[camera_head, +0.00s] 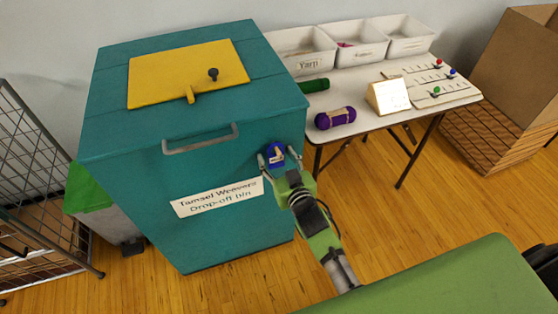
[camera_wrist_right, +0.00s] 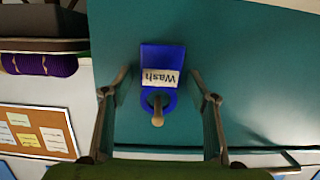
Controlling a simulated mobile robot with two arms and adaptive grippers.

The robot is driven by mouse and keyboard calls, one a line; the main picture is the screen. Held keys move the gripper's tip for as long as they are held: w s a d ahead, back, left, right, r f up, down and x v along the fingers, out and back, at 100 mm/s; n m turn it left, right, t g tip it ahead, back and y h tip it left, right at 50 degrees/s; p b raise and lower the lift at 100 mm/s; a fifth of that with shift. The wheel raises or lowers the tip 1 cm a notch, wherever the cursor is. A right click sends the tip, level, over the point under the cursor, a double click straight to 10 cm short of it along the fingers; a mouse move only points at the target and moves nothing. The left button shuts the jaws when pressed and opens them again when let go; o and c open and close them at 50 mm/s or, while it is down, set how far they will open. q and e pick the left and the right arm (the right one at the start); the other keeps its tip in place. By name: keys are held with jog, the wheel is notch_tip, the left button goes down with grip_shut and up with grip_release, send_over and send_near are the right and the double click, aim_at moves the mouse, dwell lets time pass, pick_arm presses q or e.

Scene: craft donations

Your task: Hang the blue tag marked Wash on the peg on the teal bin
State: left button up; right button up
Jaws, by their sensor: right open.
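The teal bin (camera_head: 221,222) stands at the left of the head view with a white drop-off label on its front. The blue tag (camera_wrist_right: 160,58) marked Wash is against the teal face in the right wrist view, where its lettering appears upside down. The light wooden peg (camera_wrist_right: 157,112) shows through the hole of the tag. In the head view the tag (camera_head: 275,149) is at the bin's upper right front. My right gripper (camera_wrist_right: 160,85) is open, with one finger on each side of the tag and visible gaps. It also shows in the head view (camera_head: 279,155). My left gripper is out of view.
A yellow lid (camera_head: 160,75) with a black knob lies on the bin's top. A white table (camera_head: 372,118) behind to the right holds purple yarn (camera_head: 335,118) and white boxes (camera_head: 304,62). A green surface (camera_head: 450,280) is in the foreground. Wooden floor is clear between.

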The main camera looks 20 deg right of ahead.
jog(key=v, duration=1.2)
jog(key=s+a+f+n+g, duration=0.1)
jog(key=s+f+g, duration=0.35)
jog(key=f, duration=1.05)
jog(key=s+a+f+g, duration=0.15)
jog(key=s+f, duration=0.55)
jog(key=f, duration=0.8)
jog(key=s+d+f+g, duration=0.2)
jog(key=s+f, duration=0.4)
jog(key=s, duration=0.3)
jog(key=s+d+f+g, duration=0.3)
jog(key=s+f, duration=0.3)
jog(key=s, duration=0.4)
jog(key=s+d+f+n+g, duration=0.1)
jog(key=s+d+f+g, duration=0.2)
jog(key=s+f, duration=0.3)
jog(key=s, duration=0.3)
jog(key=shift+s+d+g+h, duration=0.2)
jog(key=shift+s+g+h, duration=0.1)
jog(key=shift+f, duration=0.15)
